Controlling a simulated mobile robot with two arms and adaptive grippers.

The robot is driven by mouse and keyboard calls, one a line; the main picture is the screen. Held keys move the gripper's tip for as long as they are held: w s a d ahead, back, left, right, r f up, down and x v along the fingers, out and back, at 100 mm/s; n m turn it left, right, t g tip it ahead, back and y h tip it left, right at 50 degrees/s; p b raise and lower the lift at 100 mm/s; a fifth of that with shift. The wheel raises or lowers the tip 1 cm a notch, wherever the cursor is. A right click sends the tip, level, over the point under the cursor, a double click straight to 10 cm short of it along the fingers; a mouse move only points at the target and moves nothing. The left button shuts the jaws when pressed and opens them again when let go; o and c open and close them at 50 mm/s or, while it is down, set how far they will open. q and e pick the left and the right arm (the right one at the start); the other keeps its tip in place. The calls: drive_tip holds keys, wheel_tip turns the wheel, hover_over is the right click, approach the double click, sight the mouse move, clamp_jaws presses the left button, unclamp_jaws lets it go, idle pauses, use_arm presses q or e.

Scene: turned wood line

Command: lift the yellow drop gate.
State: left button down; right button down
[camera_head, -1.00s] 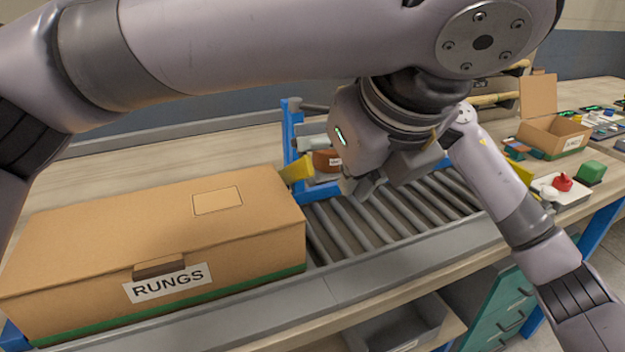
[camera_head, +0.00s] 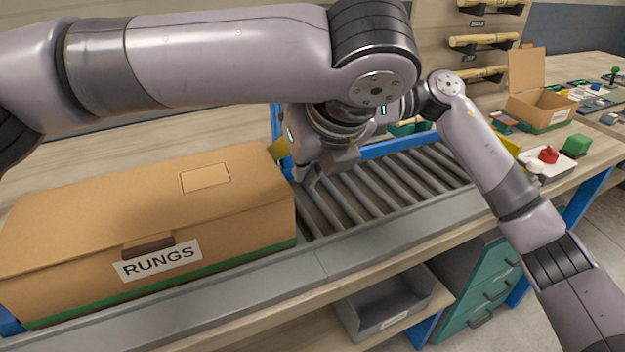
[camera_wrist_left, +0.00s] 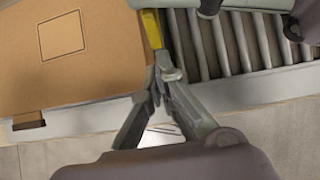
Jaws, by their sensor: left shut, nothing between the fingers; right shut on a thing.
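The yellow drop gate (camera_head: 279,150) shows only as a small yellow piece by the right end of the RUNGS box. In the left wrist view it is a narrow yellow bar (camera_wrist_left: 152,29) beside the box. My left gripper (camera_head: 306,174) is shut and empty, its fingertips (camera_wrist_left: 158,82) just on the near side of the gate; I cannot tell whether they touch it. My right gripper (camera_head: 384,110) is mostly hidden behind my left wrist. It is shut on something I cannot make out.
The cardboard RUNGS box (camera_head: 225,222) stands on the conveyor, left of the gate. Bare rollers (camera_head: 385,185) run to the right. A blue frame post (camera_head: 276,122) rises behind. An open carton (camera_head: 540,108) and a red button (camera_head: 549,154) are at the right.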

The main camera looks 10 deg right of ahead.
use_arm(q)
drive_tip(key=shift+w+r, duration=0.15)
drive_tip(key=shift+r, duration=0.05)
drive_tip(key=shift+w+a+r+g, duration=0.3)
drive_tip(key=shift+w+r, duration=0.15)
drive_tip(key=shift+r, duration=0.25)
use_arm(e)
drive_tip(key=shift+a+f, duration=0.1)
drive_tip(key=c, duration=1.4)
unclamp_jaws()
drive_tip(key=shift+s+f, duration=0.1)
drive_tip(key=shift+f, duration=0.05)
use_arm(q)
drive_tip(key=shift+d, duration=0.1)
use_arm(e)
drive_tip(key=shift+o, duration=0.2)
drive_tip(key=shift+d, duration=0.2)
